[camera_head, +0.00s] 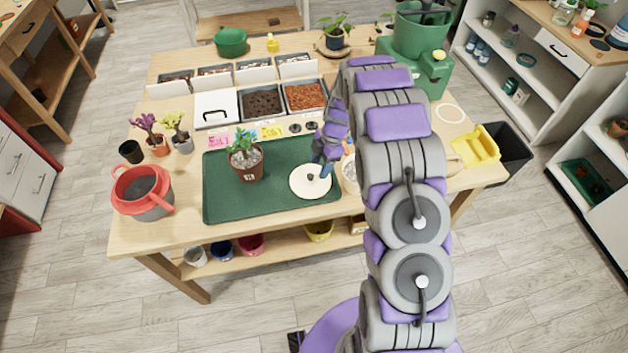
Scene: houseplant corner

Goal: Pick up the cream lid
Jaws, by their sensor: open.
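The cream lid (302,185) is a round, pale disc with a small dark knob near its middle. It lies toward the right end of the dark green mat (220,207) on the wooden table. My gripper (324,165) is open, just above the lid, at its knob. The fingers are small in this view, and I cannot tell whether they touch the knob. My arm comes in from the right and hides part of the table beside the lid.
A potted plant (246,167) stands on the mat left of the lid. A pale bowl (349,176), partly hidden by my arm, sits right of it. Bins of soil (262,102) and orange pellets (305,95) lie behind. The mat's front left is clear.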

